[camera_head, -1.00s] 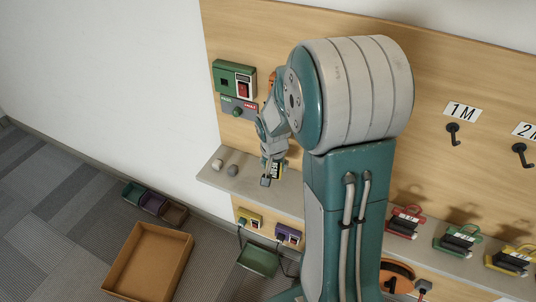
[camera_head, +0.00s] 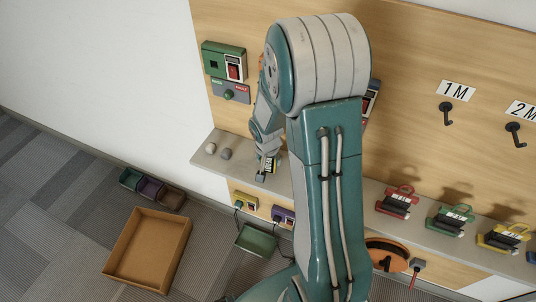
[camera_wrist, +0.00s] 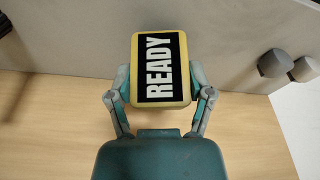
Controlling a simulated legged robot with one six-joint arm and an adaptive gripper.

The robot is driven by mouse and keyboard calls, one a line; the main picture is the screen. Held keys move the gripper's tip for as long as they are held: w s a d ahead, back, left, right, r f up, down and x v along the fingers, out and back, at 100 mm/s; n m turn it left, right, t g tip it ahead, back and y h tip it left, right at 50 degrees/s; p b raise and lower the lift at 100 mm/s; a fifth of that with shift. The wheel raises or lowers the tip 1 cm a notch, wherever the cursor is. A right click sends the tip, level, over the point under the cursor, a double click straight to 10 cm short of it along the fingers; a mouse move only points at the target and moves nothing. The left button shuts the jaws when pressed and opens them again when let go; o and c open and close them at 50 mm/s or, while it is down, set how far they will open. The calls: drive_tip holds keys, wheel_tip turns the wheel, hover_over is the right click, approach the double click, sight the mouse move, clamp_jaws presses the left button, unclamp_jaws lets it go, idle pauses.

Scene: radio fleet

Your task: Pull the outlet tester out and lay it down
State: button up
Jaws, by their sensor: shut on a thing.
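The outlet tester, a yellow block with a black face reading READY (camera_wrist: 143,90), sits between the two fingers of my gripper (camera_wrist: 160,88) in the wrist view. The fingers press on its left and right sides. In the head view the tester (camera_head: 271,164) shows small at the end of my arm, over or near the grey shelf (camera_head: 375,190). My gripper (camera_head: 265,170) is partly hidden there by my own arm. I cannot tell whether the tester touches the shelf.
A green wall box with a red switch (camera_head: 234,71) is on the wood panel, upper left. Two small grey knobs (camera_head: 219,151) stand at the shelf's left end. Several coloured devices (camera_head: 447,219) stand to the right. An open brown box (camera_head: 148,248) lies on the floor.

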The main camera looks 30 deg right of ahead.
drive_tip(key=shift+f, duration=0.3)
drive_tip(key=shift+a+f, duration=0.15)
drive_tip(key=shift+a, duration=0.15)
drive_tip(key=o, duration=1.2)
drive_tip(key=shift+o, duration=0.6)
drive_tip(key=shift+d, duration=0.15)
drive_tip(key=v, duration=1.2)
